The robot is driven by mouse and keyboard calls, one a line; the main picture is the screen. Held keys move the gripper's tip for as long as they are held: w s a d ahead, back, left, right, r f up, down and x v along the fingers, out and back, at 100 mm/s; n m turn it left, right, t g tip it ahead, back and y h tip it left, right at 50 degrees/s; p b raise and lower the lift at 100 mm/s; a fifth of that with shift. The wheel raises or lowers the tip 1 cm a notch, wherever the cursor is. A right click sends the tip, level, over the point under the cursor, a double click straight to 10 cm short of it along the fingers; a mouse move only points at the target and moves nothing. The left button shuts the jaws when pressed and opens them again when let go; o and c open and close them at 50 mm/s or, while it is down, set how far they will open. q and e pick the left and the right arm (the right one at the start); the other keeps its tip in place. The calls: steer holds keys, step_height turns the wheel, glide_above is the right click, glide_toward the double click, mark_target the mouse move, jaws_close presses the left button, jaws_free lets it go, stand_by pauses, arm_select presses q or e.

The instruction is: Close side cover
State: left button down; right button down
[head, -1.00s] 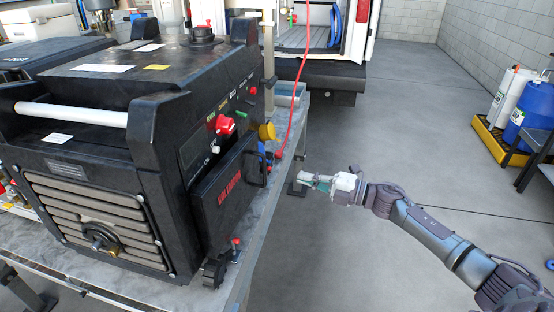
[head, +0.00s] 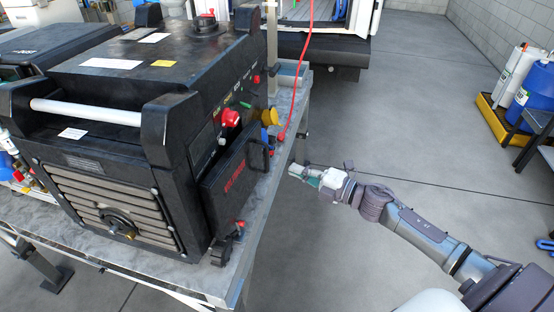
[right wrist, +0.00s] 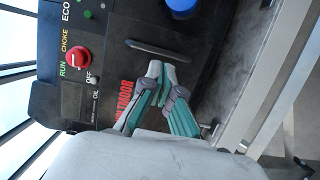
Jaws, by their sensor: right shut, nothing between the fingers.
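The side cover (head: 237,180) is a black panel with red lettering and a handle, on the right side of a black generator (head: 120,110). It stands a little out from the body, and I cannot tell how far it is open. It also shows in the right wrist view (right wrist: 108,100), partly hidden by my gripper. My right gripper (head: 292,171) is shut and empty, out to the right of the cover and apart from it in the head view. In the right wrist view its green-grey fingers (right wrist: 164,72) overlap the lettering, beside the dark handle bar. My left gripper is not in view.
The generator stands on a grey workbench (head: 262,210). A red choke knob (head: 231,118), a yellow cap (head: 271,117) and a red cable (head: 300,90) are near the cover. Open floor (head: 370,130) lies to the right. Blue and white containers stand at the far right.

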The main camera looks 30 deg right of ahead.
steer(key=p+x, duration=0.1)
steer(key=x, duration=0.5)
steer(key=shift+w+p, duration=0.3)
steer(key=shift+a, duration=0.15)
steer(key=x, duration=0.2)
steer(key=shift+w+a+b, duration=0.15)
steer(key=shift+w+b, duration=0.15)
steer(key=shift+s+r, duration=0.1)
steer(key=shift+r, duration=0.1)
